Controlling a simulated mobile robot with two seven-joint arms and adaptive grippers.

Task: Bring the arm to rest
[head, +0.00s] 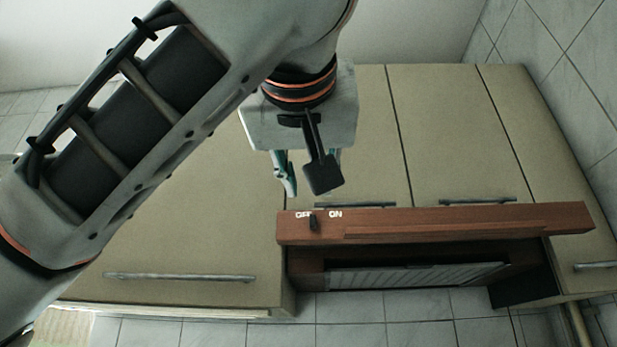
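My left arm comes in from the left and reaches across the upper middle of the head view. Its gripper (310,185) points down in front of the beige wall cabinets, above the wooden front of the range hood. One teal-and-grey finger shows at left, and a bit of the other shows at right. A dark flat part of my gripper hides most of the right finger. The fingers stand apart, and I see nothing held between them. My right gripper is not in view.
The range hood (450,222) has a wooden front with a dark switch (314,223) between OFF and ON labels. Beige cabinets (450,130) with bar handles (180,277) surround it. Tiled walls (575,60) stand at right and below the hood.

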